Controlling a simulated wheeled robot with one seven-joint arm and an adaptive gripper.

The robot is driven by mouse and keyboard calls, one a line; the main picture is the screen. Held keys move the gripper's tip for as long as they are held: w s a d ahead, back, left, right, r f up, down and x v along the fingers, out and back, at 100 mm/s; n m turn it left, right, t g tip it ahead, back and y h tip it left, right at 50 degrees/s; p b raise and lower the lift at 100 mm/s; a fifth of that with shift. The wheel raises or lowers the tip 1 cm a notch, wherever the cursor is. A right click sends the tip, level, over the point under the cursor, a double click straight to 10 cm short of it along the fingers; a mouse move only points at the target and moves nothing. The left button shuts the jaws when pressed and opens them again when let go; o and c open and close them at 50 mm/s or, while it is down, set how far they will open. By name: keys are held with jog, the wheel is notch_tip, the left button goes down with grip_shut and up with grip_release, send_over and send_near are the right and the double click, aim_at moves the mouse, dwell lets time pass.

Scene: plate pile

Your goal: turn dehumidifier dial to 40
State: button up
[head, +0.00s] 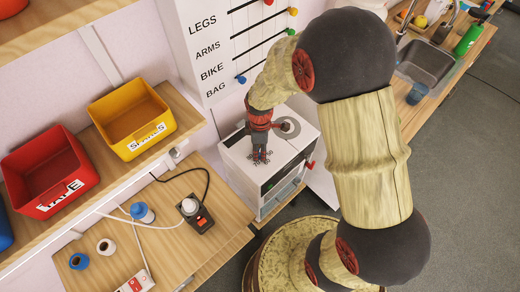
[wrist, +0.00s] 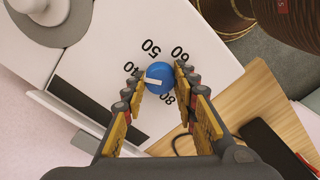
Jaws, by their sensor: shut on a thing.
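The dehumidifier (head: 238,148) is a white box beside the wooden bench. In the wrist view its white top (wrist: 108,45) carries a blue round dial (wrist: 158,72) with a white pointer mark. The numbers 40, 50, 60 and 80 are printed around the dial. The mark points left, close to the 40 and slightly below it in the picture. My gripper (wrist: 156,75) is shut on the dial, with a finger on either side. In the head view my gripper (head: 261,156) reaches down onto the box top and hides the dial.
A grey disc (head: 289,127) lies on the box top behind my gripper. A dark device with a white knob (head: 190,206) and cables lie on the bench (head: 215,240) to the left. Yellow (head: 132,115) and red (head: 45,172) bins stand on the shelf. A labelled board (head: 205,65) rises behind.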

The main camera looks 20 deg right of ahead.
dwell(0.4)
jog(key=o, duration=1.2)
jog(key=shift+c, duration=0.2)
jog(key=shift+r, duration=0.1)
notch_tip(320, 180, up, 12)
